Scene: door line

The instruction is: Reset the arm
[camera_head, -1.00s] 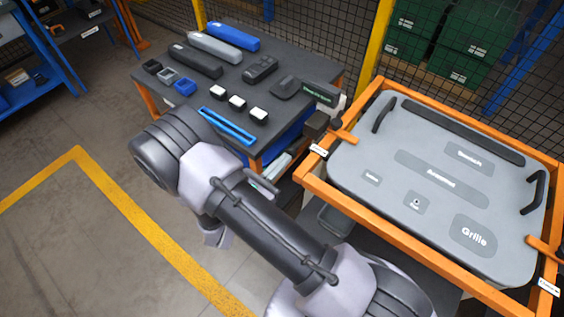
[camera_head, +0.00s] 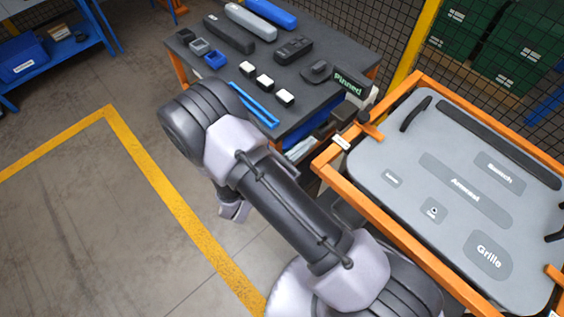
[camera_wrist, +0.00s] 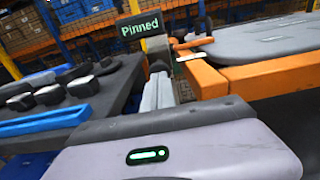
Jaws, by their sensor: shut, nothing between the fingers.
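My arm (camera_head: 285,205) reaches from the lower right up toward the middle left in the head view, over the floor in front of the bench and the orange frame. My gripper (camera_wrist: 158,92) shows in the wrist view as two light grey fingers close together beyond the grey housing with a green light. They are shut and empty.
A dark bench (camera_head: 318,50) holds several tools, small blocks and a blue tray (camera_head: 254,104). A sign reading "Pinned" (camera_head: 349,83) stands beside an orange frame (camera_head: 390,223) holding a grey door panel (camera_head: 401,139). Open floor (camera_head: 75,220) lies left.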

